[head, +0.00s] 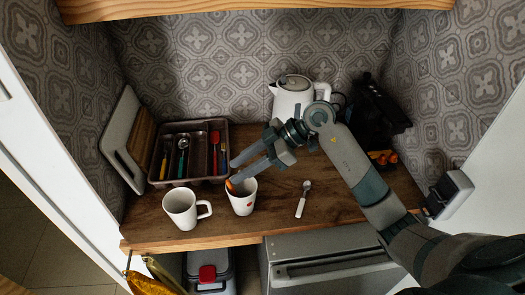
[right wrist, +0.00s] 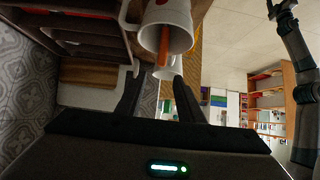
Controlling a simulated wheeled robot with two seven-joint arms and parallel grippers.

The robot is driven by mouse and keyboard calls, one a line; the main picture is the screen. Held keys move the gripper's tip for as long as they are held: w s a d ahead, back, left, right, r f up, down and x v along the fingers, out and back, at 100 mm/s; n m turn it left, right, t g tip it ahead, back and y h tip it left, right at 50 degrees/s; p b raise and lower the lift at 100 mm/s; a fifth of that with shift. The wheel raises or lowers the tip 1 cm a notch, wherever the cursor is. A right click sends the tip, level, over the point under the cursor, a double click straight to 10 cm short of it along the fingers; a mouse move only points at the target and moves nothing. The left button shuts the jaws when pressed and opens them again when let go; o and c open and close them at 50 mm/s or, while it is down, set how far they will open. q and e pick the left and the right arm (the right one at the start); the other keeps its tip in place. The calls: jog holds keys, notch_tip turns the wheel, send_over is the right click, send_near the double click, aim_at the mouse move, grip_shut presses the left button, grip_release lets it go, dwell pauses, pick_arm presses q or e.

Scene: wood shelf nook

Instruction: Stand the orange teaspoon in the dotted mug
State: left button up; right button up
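The dotted mug (head: 243,204), white with a red dot, stands upright on the wooden counter. The orange teaspoon (head: 229,186) stands in it, leaning on the left side of the rim. In the right wrist view the orange teaspoon (right wrist: 164,45) shows inside the mug (right wrist: 178,30). My right gripper (head: 233,172) is just above the mug, and the right wrist view shows its fingers (right wrist: 160,98) apart with nothing between them. My left arm shows at the right of the right wrist view; its gripper (right wrist: 281,9) is small at the top edge, its opening unclear.
A plain white mug (head: 180,209) stands left of the dotted mug. A cutlery tray (head: 190,180) is behind them. A metal spoon or scoop (head: 303,199) lies to the right. A white kettle (head: 291,98) and a black appliance (head: 375,117) stand at the back.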

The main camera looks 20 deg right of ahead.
jog(key=b+v, duration=0.5)
jog(key=v, duration=1.2)
jog(key=shift+s, duration=0.15)
dwell(0.9)
